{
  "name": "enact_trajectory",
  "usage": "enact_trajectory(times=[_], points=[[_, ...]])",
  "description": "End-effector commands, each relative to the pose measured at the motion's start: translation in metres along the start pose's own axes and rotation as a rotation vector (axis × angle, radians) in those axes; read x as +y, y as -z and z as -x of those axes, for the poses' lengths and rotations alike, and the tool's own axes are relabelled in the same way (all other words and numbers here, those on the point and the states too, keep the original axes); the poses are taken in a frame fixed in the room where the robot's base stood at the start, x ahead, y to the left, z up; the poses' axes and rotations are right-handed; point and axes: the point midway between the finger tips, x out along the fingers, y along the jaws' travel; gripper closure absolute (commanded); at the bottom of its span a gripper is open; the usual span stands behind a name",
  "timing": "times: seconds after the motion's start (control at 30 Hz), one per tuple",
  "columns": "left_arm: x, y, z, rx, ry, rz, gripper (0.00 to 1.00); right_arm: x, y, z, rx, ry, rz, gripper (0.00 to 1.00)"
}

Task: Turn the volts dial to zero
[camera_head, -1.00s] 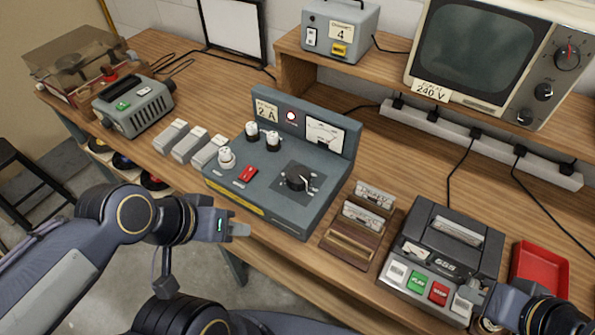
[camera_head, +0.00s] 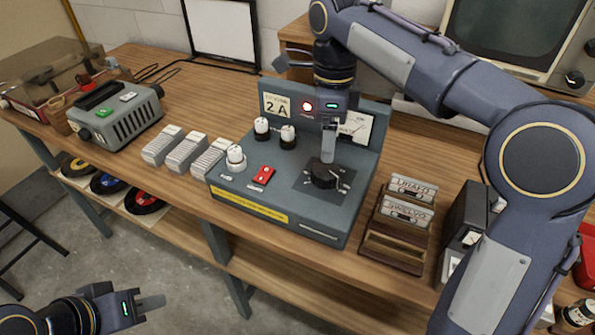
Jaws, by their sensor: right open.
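The black volts dial (camera_head: 323,179) sits on a dark square plate on the sloping top of the grey-blue power supply (camera_head: 240,196). My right gripper (camera_head: 328,156) points down at the dial's far side, with its fingertips at or just above the knob. It is open, though its fingers overlap in this view; whether they touch the knob is unclear. The gripper partly covers the dial's scale and the meter (camera_head: 357,127) behind, so I cannot read the setting. My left gripper (camera_head: 150,303) hangs low at the lower left, away from the bench; its finger gap cannot be made out.
Grey blocks (camera_head: 187,152) stand left. A cassette rack (camera_head: 390,246) stands right. My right arm covers much of the right side.

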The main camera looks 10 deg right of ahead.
Motion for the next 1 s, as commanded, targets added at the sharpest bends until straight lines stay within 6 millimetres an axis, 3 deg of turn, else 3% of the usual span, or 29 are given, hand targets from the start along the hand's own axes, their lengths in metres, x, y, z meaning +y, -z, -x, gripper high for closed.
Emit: enact_trajectory(times=[0.5,0.87,1.0], points=[[-0.006,-0.007,-0.014,0.000,0.000,0.000,0.73,0.000,0.000,-0.070,0.003,-0.002,-0.009,0.26],[-0.006,-0.007,-0.014,0.000,0.000,0.000,0.73,0.000,0.000,-0.076,0.001,0.000,-0.009,0.26],[-0.006,-0.007,-0.014,0.000,0.000,0.000,0.73,0.000,0.000,-0.076,0.001,0.000,-0.009,0.42]])
